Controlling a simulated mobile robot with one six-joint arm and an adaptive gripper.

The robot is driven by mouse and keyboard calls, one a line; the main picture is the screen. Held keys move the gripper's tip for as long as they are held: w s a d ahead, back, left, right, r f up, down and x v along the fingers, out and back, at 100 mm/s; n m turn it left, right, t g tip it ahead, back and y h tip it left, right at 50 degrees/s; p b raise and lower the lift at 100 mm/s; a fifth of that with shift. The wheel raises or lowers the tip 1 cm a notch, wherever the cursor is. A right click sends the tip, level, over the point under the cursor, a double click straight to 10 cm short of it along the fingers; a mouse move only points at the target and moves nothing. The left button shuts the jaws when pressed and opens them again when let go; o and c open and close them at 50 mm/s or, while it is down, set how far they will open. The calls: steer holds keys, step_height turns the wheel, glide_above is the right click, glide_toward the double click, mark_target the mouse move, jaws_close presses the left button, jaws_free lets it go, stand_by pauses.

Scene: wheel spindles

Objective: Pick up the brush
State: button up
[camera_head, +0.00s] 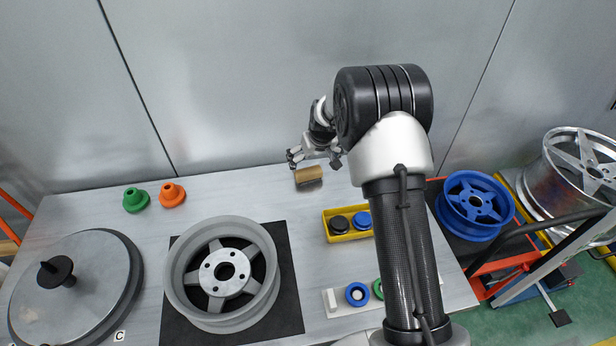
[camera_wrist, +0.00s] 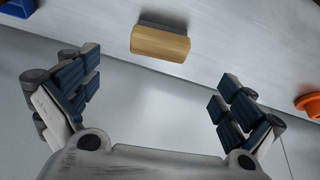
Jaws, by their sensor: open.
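The brush (camera_head: 308,174) lies near the back edge of the table, with a tan wooden back and a dark grey lower part. In the wrist view the brush (camera_wrist: 160,43) shows at top centre, ahead of the fingers and between their lines. My gripper (camera_head: 315,156) hangs just behind and above the brush at the table's back edge. In the wrist view my gripper (camera_wrist: 155,95) has its two blue-padded fingers wide apart, with nothing between them. The fingers do not appear to touch the brush.
A grey wheel (camera_head: 224,274) sits on a black mat (camera_head: 288,268). A yellow tray (camera_head: 340,237) with round caps is in front. A wall (camera_head: 230,80) rises behind the table. The surface around the brush is clear.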

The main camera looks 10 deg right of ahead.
mark_target(309, 172)
steer(key=b+x, duration=0.1)
steer(key=x, duration=0.5)
steer(key=shift+w+f, duration=0.15)
steer(key=shift+f, duration=0.1)
steer(key=b+x, duration=0.2)
steer(key=x, duration=0.3)
steer(key=shift+f, duration=0.15)
steer(key=shift+c, duration=0.4)
steer(key=c, duration=1)
step_height(309, 172, up, 20)
steer(key=p, duration=0.4)
steer(key=shift+p, duration=0.35)
